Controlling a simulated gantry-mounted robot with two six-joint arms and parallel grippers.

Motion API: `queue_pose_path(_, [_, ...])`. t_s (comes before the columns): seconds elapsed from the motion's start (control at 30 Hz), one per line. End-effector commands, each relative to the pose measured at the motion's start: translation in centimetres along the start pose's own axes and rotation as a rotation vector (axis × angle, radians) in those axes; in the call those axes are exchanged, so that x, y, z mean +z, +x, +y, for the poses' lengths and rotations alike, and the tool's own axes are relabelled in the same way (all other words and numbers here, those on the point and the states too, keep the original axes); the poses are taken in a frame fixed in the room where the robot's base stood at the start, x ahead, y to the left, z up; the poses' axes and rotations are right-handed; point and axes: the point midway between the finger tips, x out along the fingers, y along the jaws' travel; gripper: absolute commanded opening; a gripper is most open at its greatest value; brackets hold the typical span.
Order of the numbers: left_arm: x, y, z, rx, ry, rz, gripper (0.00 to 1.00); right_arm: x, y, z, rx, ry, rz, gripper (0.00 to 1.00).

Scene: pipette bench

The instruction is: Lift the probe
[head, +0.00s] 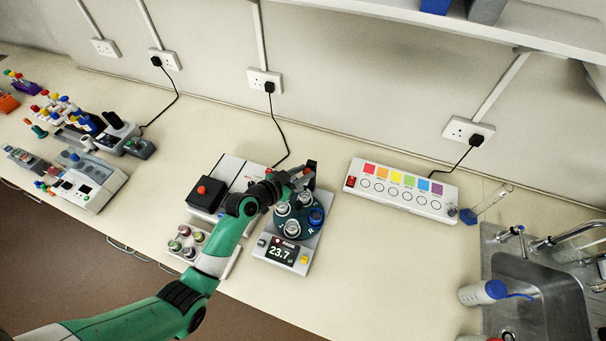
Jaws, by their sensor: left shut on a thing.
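My left gripper (300,179) reaches in over the instrument with the digital display (283,250), which reads 23.7. The gripper is at the back of its dark round carousel (289,228), which holds silver cups and a blue one. It is shut on a small dark piece (311,166), apparently the probe, at the back of the instrument. The fingers hide much of it, and I cannot tell whether it is clear of its holder. My right gripper is not in view.
A box with colored squares (402,188) stands to the right, near a sink (540,290). A rack of small jars (187,241) and a black box with a red button (207,195) stand left of the instrument. The bench front right of the instrument is clear.

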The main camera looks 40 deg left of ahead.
Motion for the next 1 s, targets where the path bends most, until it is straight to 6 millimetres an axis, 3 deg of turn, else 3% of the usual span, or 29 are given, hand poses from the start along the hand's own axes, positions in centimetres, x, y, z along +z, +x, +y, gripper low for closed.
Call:
queue_pose_path(0.27, [-0.7, -0.1, 0.0, 0.000, -0.002, 0.011, 0.00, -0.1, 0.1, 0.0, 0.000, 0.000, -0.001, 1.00])
queue_pose_path(0.3, [-0.7, -0.1, 0.0, -0.001, -0.001, 0.012, 0.38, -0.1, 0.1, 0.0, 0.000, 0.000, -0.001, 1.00])
queue_pose_path(0.43, [-0.6, -0.1, 0.0, -0.001, -0.001, 0.009, 0.61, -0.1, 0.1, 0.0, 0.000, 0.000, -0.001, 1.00])
queue_pose_path(0.77, [-0.4, -0.3, 0.0, 0.000, -0.001, 0.005, 0.63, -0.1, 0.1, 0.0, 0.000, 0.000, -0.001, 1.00])
queue_pose_path(0.87, [-0.4, -1.2, -0.1, -0.001, -0.002, 0.005, 0.63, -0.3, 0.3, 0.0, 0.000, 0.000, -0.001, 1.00])
queue_pose_path(1.0, [-0.5, -3.9, -0.1, -0.002, -0.002, 0.005, 0.63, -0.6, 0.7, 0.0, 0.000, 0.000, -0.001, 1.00])
